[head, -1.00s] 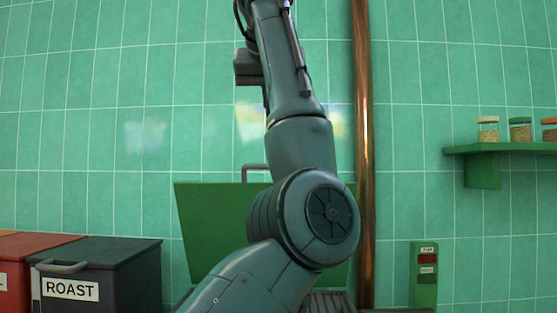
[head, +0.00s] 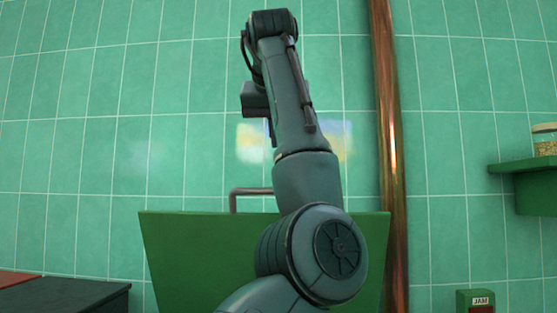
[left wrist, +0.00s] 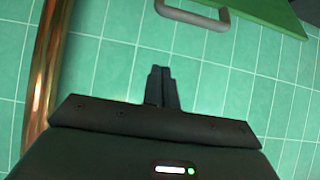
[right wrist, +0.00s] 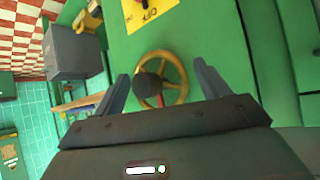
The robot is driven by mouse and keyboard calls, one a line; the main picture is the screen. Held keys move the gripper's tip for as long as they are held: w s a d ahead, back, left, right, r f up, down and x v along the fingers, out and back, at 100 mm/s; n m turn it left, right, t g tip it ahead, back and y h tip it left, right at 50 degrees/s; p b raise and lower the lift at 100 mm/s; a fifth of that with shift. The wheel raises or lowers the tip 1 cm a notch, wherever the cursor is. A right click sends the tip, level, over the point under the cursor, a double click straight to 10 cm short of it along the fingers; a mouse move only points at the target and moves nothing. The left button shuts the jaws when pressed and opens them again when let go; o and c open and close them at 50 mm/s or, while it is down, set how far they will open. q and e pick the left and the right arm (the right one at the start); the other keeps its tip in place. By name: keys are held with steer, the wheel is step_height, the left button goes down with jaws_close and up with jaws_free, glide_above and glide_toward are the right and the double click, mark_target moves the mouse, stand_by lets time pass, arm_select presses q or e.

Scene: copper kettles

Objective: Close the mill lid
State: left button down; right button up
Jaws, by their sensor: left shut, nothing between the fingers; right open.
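The mill lid is a green panel (head: 200,255) standing raised against the tiled wall, with a grey bar handle (head: 250,191) on its top edge. My arm crosses in front of its middle and right part. The lid (left wrist: 268,12) and handle (left wrist: 195,18) also show at the top of the left wrist view. The mill's body below the lid is out of the head view.
A copper pipe (head: 387,150) runs up the wall right of the lid. A green shelf (head: 530,185) with a jar (head: 545,140) is at the right. Dark bins (head: 65,296) are low at the left. A grey box (right wrist: 72,50) shows in the right wrist view.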

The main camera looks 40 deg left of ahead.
arm_select(q)
steer(key=w+a+f, duration=0.1)
steer(key=f, duration=0.1)
steer(key=w+a+f, duration=0.1)
steer(key=f, duration=0.1)
steer(key=w+a+f+p, duration=0.1)
steer(key=w+f, duration=0.1)
steer(key=f, duration=0.1)
steer(key=shift+a, duration=0.1)
steer(key=shift+s+d+f, duration=0.15)
steer(key=shift+s+d, duration=0.1)
steer(key=shift+s, duration=0.05)
steer(key=shift+s+d+f, duration=0.1)
steer(key=shift+s+f, duration=0.1)
steer(key=shift+f, duration=0.1)
arm_select(e)
steer(key=shift+s+d+r, duration=0.1)
steer(key=shift+s+d, duration=0.05)
steer(key=shift+s, duration=0.05)
arm_select(q)
steer(key=shift+f, duration=0.15)
arm_select(e)
steer(key=shift+d, duration=0.15)
